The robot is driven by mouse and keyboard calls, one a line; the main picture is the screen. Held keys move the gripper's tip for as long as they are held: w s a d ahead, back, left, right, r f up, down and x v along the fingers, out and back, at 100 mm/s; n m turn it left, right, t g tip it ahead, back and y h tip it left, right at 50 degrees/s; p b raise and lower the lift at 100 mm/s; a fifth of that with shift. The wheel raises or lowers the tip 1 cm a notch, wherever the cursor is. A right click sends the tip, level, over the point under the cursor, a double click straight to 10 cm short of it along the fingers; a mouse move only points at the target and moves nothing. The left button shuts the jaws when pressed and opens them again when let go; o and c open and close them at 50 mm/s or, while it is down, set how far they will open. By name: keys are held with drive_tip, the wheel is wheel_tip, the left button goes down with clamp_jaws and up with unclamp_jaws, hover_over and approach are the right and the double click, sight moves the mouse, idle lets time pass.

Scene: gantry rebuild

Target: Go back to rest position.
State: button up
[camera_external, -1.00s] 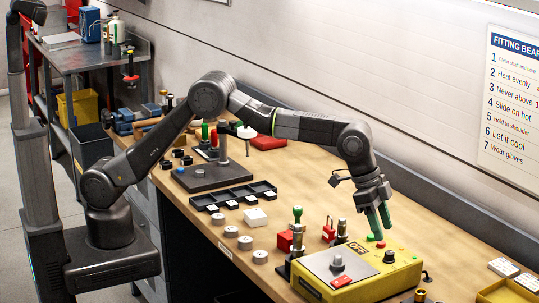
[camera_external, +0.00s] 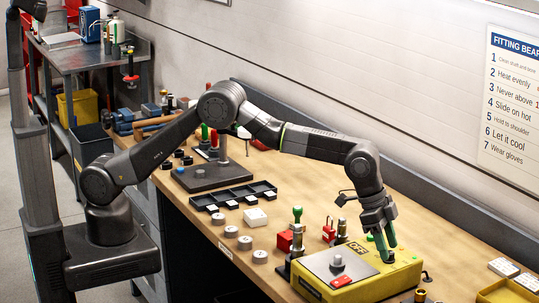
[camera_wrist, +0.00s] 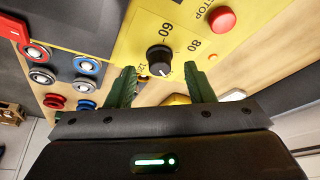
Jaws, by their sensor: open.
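My gripper (camera_external: 386,256) is over the right part of a yellow control box (camera_external: 365,292) on the bench, its green fingers pointing down. In the wrist view my gripper (camera_wrist: 160,78) is open, with one finger on each side of a black dial (camera_wrist: 159,59). The dial stands on the yellow panel (camera_wrist: 140,28) beside printed numbers. I cannot tell whether the fingers touch the dial. A red stop button (camera_wrist: 221,19) is to the right of the dial. My arm is stretched out over the bench from its base at left.
On the box's plate stands a grey knob (camera_external: 337,262); a red switch (camera_external: 341,281) is at its front. A green-topped stamp-like tool (camera_external: 297,214), a red padlock (camera_external: 328,232) and a black tray (camera_external: 233,195) stand left of it. The wall runs behind the bench.

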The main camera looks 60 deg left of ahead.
drive_tip(key=shift+x, duration=0.75)
drive_tip(key=shift+s+r+n+t+y, duration=0.15)
drive_tip(key=shift+n+t+y, duration=0.15)
drive_tip(key=shift+n, duration=0.6)
drive_tip(key=n+t+y, duration=0.1)
drive_tip(key=n, duration=0.2)
drive_tip(key=shift+d+n+p, duration=0.1)
drive_tip(key=shift+n+p, duration=0.2)
drive_tip(key=shift+p, duration=0.1)
drive_tip(key=n, duration=0.2)
drive_tip(key=n+y+p, duration=0.1)
drive_tip(key=shift+d+n+t+y+p, duration=0.1)
drive_tip(key=shift+n+t+y+p, duration=0.2)
drive_tip(key=shift+n, duration=0.1)
drive_tip(key=shift+b+v, duration=0.45)
drive_tip(key=shift+v, duration=0.7)
drive_tip(key=shift+c, duration=0.5)
idle(0.4)
